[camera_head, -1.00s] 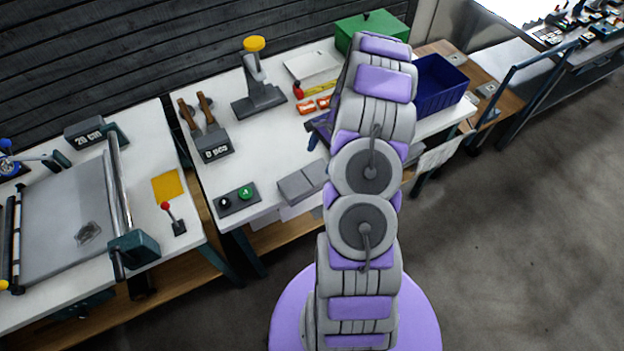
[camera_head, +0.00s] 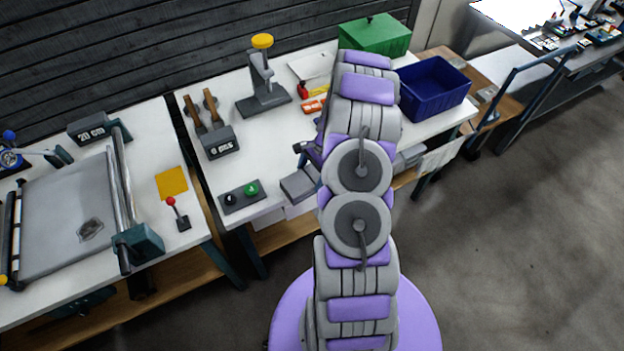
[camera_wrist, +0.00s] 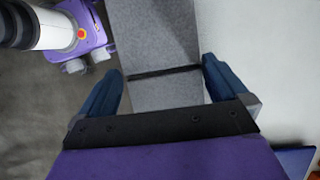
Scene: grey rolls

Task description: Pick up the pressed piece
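No piece is clearly identifiable as the pressed one. Grey rough-faced blocks (camera_head: 298,186) lie at the front edge of the middle table, partly hidden by my arm. In the wrist view, a grey slab (camera_wrist: 155,35) and a second grey piece (camera_wrist: 165,92) show below my gripper, with a dark gap between them. My gripper (camera_wrist: 162,66) is open, its blue fingers on either side of the grey surface. I cannot tell whether they touch it. My arm hides most of the gripper in the head view. A press with a yellow knob (camera_head: 263,42) stands behind.
A button box (camera_head: 240,196) sits left of the blocks. Small orange pieces (camera_head: 314,106) lie near the press. A blue bin (camera_head: 433,86) and green box (camera_head: 375,36) stand to the right. The left table holds a roller machine (camera_head: 70,215) and a red-knob lever (camera_head: 177,213).

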